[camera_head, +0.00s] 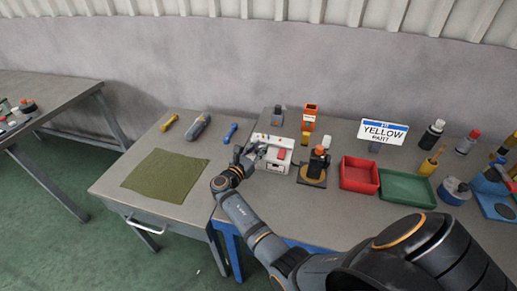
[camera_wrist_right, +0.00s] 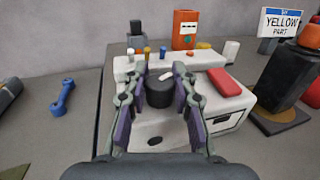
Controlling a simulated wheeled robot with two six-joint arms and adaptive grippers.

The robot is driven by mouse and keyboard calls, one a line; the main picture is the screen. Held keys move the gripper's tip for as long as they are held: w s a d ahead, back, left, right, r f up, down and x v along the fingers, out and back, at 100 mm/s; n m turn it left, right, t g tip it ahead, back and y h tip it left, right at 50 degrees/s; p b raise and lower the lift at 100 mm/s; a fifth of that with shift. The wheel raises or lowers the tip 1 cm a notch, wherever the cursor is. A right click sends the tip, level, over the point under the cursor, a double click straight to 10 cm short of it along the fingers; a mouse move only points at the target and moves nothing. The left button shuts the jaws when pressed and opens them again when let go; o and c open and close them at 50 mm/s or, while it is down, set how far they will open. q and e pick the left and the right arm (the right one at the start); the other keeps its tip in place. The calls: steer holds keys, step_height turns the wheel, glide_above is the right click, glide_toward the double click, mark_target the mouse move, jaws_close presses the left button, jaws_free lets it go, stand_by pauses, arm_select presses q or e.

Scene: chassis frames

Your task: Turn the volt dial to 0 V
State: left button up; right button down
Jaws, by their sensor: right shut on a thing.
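A white power-supply-like box (camera_head: 279,164) stands on the workbench, with a red block on its right side. In the right wrist view the box (camera_wrist_right: 222,110) carries a round black dial (camera_wrist_right: 160,93) with a white pointer mark on top. My right gripper (camera_head: 252,154) is at the box's left part. In the right wrist view my right gripper (camera_wrist_right: 161,88) has its fingers on both sides of the dial, shut on it. The pointer mark slants towards the upper right. No volt scale can be read. My left gripper is not in view.
A red tray (camera_head: 359,188) and a green tray (camera_head: 381,192) lie to the right, past a black-and-orange device (camera_head: 316,163) on a base. A sign reading YELLOW PART (camera_head: 383,133) stands behind. A green mat (camera_head: 165,175) and several tools lie on the left table.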

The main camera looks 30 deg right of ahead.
mark_target(258, 147)
steer(key=c, duration=1.3)
jaws_free()
steer(key=shift+c, duration=0.2)
step_height(258, 147, up, 10)
steer(key=shift+r, duration=0.1)
